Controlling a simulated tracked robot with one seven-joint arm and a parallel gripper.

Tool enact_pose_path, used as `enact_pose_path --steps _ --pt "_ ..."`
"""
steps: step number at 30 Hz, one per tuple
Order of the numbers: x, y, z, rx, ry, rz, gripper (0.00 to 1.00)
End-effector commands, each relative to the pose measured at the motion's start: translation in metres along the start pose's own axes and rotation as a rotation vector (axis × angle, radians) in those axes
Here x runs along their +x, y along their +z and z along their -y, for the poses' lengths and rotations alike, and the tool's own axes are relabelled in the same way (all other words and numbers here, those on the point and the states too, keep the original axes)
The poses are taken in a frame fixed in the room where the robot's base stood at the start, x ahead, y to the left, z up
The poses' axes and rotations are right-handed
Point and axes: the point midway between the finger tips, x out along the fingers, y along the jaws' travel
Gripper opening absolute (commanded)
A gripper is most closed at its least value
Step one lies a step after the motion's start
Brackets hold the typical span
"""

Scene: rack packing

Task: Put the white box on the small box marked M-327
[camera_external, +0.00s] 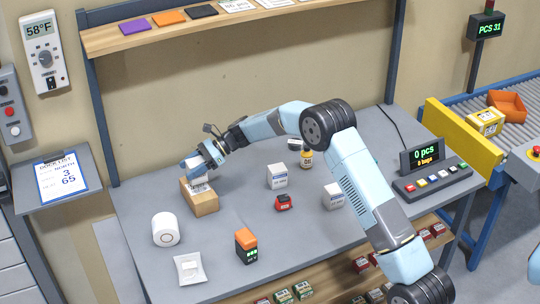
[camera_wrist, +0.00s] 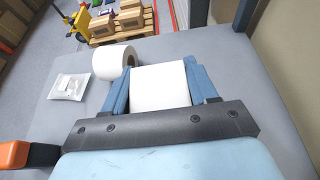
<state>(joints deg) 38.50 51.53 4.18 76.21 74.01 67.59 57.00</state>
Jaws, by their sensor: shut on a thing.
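My gripper (camera_external: 195,170) is at the left of the table, pointing down over a brown carton (camera_external: 203,204). In the wrist view my gripper's (camera_wrist: 158,72) two blue fingers are shut on a white box (camera_wrist: 160,88), one at each side. In the external view only a small part of the white box (camera_external: 200,187) shows, below the fingers at the carton's top. I cannot tell whether it touches the carton. Two other white boxes with labels stand mid-table, one farther back (camera_external: 277,178) and one nearer (camera_external: 333,198). The mark M-327 is not readable on any box.
A white roll (camera_external: 166,230) and a white packet (camera_external: 190,268) lie left and in front of the carton. An orange-topped dark box (camera_external: 246,247), a red item (camera_external: 283,202) and an amber bottle (camera_external: 306,160) stand on the table. A shelf (camera_external: 180,34) runs above the back.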

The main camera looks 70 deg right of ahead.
Motion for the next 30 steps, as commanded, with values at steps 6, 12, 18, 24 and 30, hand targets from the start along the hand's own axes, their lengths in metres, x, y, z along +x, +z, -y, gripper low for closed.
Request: enact_pose_path --steps 6,12,18,24,30 --pt "0.010 -0.018 0.004 0.004 0.001 0.000 0.21" --pt "0.016 -0.033 0.004 0.001 0.000 0.001 0.21" --pt "0.016 -0.033 0.004 0.000 0.000 0.001 0.21" --pt "0.016 -0.034 0.004 0.001 0.000 0.000 0.68" --pt "0.016 -0.034 0.004 0.001 0.000 0.000 0.83"
